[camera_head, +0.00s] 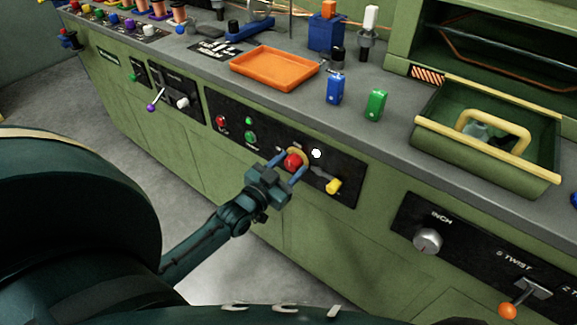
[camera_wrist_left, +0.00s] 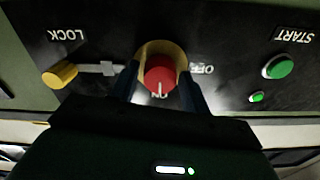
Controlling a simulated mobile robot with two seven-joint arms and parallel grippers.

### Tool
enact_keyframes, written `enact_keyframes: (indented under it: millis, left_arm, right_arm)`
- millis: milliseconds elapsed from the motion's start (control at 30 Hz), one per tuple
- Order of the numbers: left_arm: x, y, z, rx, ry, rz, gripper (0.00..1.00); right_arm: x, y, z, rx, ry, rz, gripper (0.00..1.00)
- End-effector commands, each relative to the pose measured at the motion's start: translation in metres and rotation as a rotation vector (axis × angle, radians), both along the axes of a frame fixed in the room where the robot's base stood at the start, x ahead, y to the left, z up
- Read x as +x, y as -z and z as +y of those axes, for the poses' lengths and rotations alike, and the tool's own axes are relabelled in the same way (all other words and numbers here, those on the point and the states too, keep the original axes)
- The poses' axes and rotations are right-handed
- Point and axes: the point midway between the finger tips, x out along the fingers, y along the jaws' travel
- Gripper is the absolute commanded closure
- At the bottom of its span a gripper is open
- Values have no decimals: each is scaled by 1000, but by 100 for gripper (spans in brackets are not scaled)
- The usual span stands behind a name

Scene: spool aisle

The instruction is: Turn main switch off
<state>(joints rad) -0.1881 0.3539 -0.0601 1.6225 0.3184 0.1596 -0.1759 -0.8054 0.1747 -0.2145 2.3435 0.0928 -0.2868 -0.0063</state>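The main switch is a red knob (camera_head: 292,161) on a yellow collar, on the black front panel. In the left wrist view the red knob (camera_wrist_left: 160,74) has a white mark pointing down at the partly hidden ON label, with OFF to its right. My left gripper (camera_head: 289,163) reaches the panel with its two blue fingers on either side of the knob. In the left wrist view its fingers (camera_wrist_left: 161,82) flank the knob, with a narrow gap showing; I see no firm grip. My right gripper is not in view.
A yellow LOCK handle (camera_wrist_left: 60,75) and a green START button (camera_wrist_left: 278,67) sit on the same panel. A red button (camera_head: 221,121) is further left. The counter above holds an orange tray (camera_head: 274,69), blue and green blocks, and a green tote (camera_head: 490,160).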

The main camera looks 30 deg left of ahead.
Motion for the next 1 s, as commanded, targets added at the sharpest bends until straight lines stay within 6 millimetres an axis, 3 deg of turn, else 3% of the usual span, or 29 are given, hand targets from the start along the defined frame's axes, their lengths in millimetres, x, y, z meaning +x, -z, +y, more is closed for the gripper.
enact_keyframes:
  millis: [367, 667, 1000]
  left_arm:
    - [0, 0, 0, 0, 0, 0, 85]
    - [0, -1, 0, -36, 0, 3, 85]
    - [0, -2, 0, -252, 0, 21, 85]
  right_arm:
    - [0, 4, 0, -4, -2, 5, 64]
    - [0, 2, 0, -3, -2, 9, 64]
    - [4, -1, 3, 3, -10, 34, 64]
